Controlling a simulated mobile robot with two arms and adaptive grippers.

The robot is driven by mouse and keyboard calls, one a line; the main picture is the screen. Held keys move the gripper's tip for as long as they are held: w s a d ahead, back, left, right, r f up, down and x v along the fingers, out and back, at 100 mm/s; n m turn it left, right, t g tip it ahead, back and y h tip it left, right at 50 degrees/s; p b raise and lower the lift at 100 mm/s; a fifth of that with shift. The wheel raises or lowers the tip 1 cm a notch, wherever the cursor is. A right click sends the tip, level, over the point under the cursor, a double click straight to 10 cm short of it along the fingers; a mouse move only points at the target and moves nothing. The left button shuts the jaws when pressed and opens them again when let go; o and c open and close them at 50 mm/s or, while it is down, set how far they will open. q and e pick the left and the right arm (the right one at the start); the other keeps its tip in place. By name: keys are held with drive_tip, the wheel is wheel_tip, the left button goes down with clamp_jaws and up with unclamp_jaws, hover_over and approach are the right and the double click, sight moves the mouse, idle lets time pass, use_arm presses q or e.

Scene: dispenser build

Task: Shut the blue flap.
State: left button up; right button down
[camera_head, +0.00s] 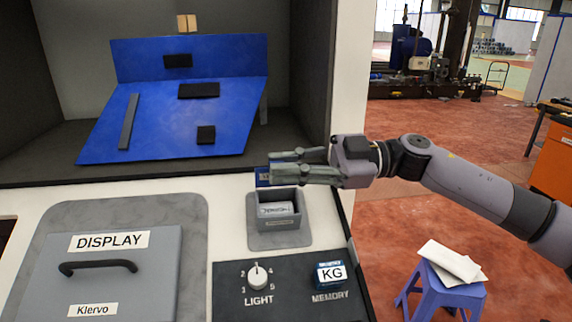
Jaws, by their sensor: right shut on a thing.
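A small blue flap (262,177) stands raised at the back edge of a small grey bin (280,224) on the machine's white front. A white label card shows inside the bin, whose top is uncovered. My right gripper (276,165) reaches in from the right above the bin, its fingers pointing left. It is shut on the blue flap, and the fingers hide much of it. My left gripper is not in view.
A large folded blue panel (170,115) with black pieces lies in the dark recess behind. A grey DISPLAY lid (105,275) with a black handle is at the lower left.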

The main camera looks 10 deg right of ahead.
drive_tip(key=shift+s+f+n+b, duration=0.2)
drive_tip(key=shift+s+n+b, duration=0.25)
drive_tip(key=shift+n, duration=0.55)
drive_tip(key=shift+s+f+n+b, duration=0.25)
drive_tip(key=shift+n+b, duration=0.4)
drive_tip(key=shift+n, duration=0.35)
drive_tip(key=shift+s+f+n+b, duration=0.15)
drive_tip(key=shift+s+n+b, duration=0.35)
drive_tip(key=shift+n, duration=0.5)
drive_tip(key=shift+w, duration=0.1)
drive_tip(key=c, duration=1.6)
unclamp_jaws()
drive_tip(key=shift+c, duration=0.2)
drive_tip(key=shift+f, duration=0.1)
drive_tip(key=d, duration=1.2)
